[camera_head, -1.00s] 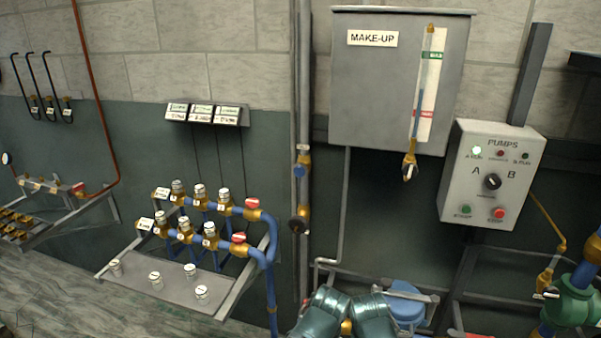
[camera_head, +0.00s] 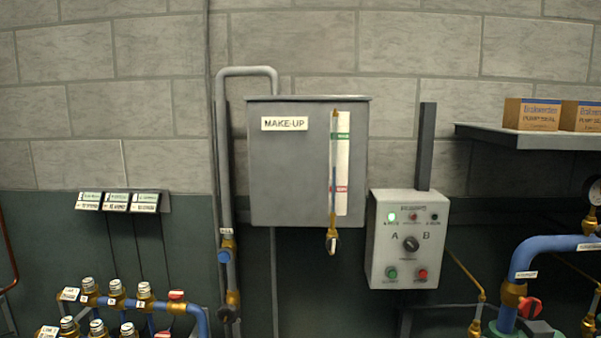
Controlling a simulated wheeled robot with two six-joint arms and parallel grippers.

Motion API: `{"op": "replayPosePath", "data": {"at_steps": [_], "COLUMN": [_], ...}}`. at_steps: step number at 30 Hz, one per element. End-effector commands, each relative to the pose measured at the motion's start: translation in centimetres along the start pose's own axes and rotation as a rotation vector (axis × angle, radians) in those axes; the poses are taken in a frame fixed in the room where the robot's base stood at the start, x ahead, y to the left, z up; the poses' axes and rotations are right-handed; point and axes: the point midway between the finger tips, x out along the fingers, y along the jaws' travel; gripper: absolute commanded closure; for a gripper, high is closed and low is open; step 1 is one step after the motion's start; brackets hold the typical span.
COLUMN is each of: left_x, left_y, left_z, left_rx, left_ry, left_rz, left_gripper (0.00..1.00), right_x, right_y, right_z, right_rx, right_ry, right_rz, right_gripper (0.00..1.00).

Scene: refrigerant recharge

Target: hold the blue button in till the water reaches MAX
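The grey MAKE-UP tank (camera_head: 290,170) hangs on the wall in the middle of the head view. A sight glass (camera_head: 334,160) with a white scale runs down its right front. The scale has a green mark (camera_head: 343,136) near the top and a red mark (camera_head: 341,188) lower down. Blue shows in the lower part of the glass; its exact top is too small to tell, but it looks below the green mark. A blue button (camera_head: 224,256) sits on the brass fitting of the pipe left of and below the tank. Neither gripper is in view.
The PUMPS box (camera_head: 404,265) with a selector knob (camera_head: 411,243) and a lit green lamp is right of the tank. A shelf (camera_head: 540,140) with cardboard boxes (camera_head: 533,114) juts out at right. Brass valves on blue pipes (camera_head: 193,310) stand at lower left.

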Motion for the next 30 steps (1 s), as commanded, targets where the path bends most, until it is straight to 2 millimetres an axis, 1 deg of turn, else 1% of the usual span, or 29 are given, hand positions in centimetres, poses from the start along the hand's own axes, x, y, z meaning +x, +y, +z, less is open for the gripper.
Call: {"op": "replayPosePath", "data": {"at_steps": [2,3,11,12,30], "left_x": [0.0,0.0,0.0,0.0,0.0], "left_y": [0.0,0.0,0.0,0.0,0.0], "left_z": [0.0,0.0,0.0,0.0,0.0], "left_rx": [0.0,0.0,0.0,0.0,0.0], "left_ry": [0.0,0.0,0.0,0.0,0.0], "left_rz": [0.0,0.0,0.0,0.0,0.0], "left_gripper": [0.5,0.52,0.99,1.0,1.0], "right_x": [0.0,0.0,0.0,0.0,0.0], "right_y": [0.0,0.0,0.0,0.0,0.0], "right_z": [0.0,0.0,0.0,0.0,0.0], "right_rx": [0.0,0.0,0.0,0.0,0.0], "right_ry": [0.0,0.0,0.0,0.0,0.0], "right_rz": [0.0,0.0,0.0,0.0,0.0], "right_gripper": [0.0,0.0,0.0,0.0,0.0]}}
